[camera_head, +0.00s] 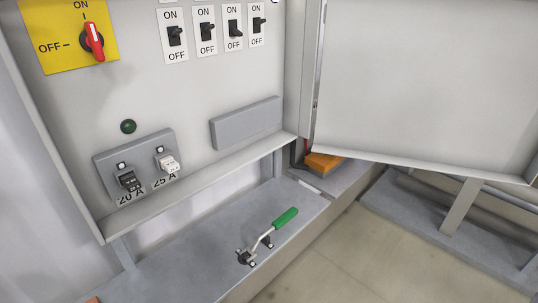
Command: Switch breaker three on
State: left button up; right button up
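A row of several black toggle breakers runs along the top of the grey panel, each on a white plate with ON above and OFF below. No breaker numbers are visible. The third breaker from the left (235,30) has its lever low, towards OFF. The first (175,36), the second (207,32) and the rightmost breaker (257,24) stand beside it; the rightmost lever looks higher, towards ON. Neither of my grippers is in view.
A red rotary handle (94,41) on a yellow plate points up to ON. Below are a green round lamp or button (128,126) and black and white connectors marked 20 A and 25 A. A green-handled lever (285,217) sits on the ledge. An open door (425,80) stands right.

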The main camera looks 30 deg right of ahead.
aim_at(236, 31)
jog(key=k, duration=0.65)
jog(key=z, duration=0.55)
jog(key=i, duration=1.35)
jog(key=u, duration=0.5)
